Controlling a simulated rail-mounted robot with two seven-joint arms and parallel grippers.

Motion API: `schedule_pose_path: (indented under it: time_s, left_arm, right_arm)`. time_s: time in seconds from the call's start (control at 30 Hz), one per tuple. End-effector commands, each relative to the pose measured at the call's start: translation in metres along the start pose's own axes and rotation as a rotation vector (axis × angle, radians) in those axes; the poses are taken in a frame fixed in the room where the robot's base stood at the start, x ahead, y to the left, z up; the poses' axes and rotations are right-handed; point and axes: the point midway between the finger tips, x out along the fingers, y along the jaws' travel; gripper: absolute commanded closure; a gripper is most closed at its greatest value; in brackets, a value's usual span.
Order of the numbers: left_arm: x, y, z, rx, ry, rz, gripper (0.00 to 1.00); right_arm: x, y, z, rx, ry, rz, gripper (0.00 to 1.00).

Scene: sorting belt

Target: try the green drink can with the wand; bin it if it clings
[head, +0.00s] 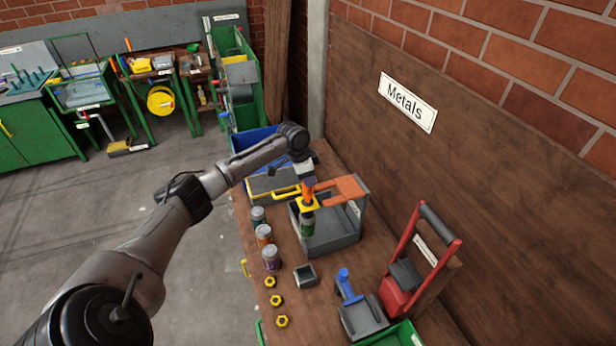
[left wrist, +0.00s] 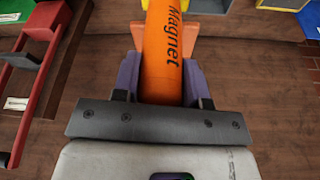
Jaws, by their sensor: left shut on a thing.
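My left gripper (head: 306,180) is shut on the orange wand, marked "Magnet" in the left wrist view (left wrist: 162,50). The wand (head: 308,189) points down and has a yellow collar (head: 308,203) below the grip. The green drink can (head: 308,226) is directly under the wand's lower end, in front of or over a grey stand with an orange top (head: 345,189). I cannot tell whether the can hangs from the wand or rests on something. The can does not show in the left wrist view. My right gripper is not in view.
A small grey block (head: 306,275) and brass nuts (head: 276,300) lie nearer. A blue-handled tool (head: 348,285) and red-framed carrier (head: 400,285) are right. A blue bin (head: 250,138) is behind.

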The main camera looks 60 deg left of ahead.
Motion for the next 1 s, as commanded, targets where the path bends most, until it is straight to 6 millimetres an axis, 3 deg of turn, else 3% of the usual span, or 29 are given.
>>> schedule_pose_path:
  time_s: [1.0]
  left_arm:
    - [0.015, -0.011, -0.056, 0.0, 0.003, 0.001, 0.89]
  right_arm:
    - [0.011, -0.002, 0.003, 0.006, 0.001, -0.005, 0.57]
